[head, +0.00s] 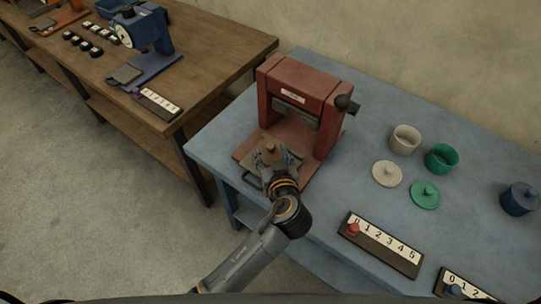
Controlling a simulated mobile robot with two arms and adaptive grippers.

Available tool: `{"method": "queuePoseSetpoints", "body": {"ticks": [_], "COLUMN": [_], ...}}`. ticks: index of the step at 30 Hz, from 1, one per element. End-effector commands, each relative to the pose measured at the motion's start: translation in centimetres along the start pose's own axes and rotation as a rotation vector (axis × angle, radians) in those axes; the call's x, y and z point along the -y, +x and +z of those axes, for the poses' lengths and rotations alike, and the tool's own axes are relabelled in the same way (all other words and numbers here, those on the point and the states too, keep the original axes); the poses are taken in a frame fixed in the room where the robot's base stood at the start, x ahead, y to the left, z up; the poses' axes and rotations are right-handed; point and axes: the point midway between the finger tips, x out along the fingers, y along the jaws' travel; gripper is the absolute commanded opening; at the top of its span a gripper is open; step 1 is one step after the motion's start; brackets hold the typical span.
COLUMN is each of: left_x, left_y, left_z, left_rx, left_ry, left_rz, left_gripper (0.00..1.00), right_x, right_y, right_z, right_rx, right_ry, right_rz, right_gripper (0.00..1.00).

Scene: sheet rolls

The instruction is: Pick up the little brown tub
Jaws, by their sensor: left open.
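The little brown tub (270,148) shows only in part, as a small brown knobbed top on the front plate of the red press. The rest of it is hidden behind my left gripper (268,159). My left gripper is open, with its dark fingers at the tub, one to each side as far as I can see. I cannot tell whether the fingers touch it. My right gripper is not in view.
The red press (303,92) stands right behind the gripper on the blue table (375,102). To the right are an open cream tub (405,140), an open green tub (441,159), their lids, and a blue tub (519,200). A number board (380,245) lies in front.

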Motion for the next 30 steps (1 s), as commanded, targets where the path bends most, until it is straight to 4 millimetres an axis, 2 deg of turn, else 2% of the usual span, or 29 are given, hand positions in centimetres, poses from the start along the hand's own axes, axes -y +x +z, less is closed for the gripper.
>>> {"method": "queuePoseSetpoints", "body": {"ticks": [1,6,14,15,16,22,30], "left_x": [-0.1,-0.1,-0.1,-0.1,-0.1,-0.2,-0.2], "left_y": [0.6,2.4,2.8,2.8,2.8,2.8,2.8], "left_z": [-0.2,0.0,0.2,0.1,0.1,0.1,0.1], "left_rx": [-0.001,-0.001,0.001,0.001,0.001,0.001,0.000], "left_ry": [0.003,0.003,0.000,0.000,0.000,0.000,0.000], "left_rz": [-0.001,0.000,0.001,0.001,0.001,0.001,0.002], "left_gripper": [0.50,0.50,0.50,0.48,0.42,0.01,0.00], "right_x": [0.0,0.0,0.0,0.0,0.0,0.0,0.0], "right_y": [-0.6,-1.0,-0.9,-0.9,-0.9,-0.9,-0.9], "right_z": [-0.1,-0.2,-0.2,-0.2,-0.2,-0.2,-0.2], "right_rx": [-0.001,-0.002,-0.002,-0.003,-0.002,-0.002,-0.002], "right_ry": [0.000,0.000,0.000,0.000,0.000,0.001,0.001], "right_rz": [0.000,0.000,0.000,0.000,0.000,-0.001,-0.001], "right_gripper": [0.52,0.52,0.52,0.52,0.52,0.52,0.52]}}
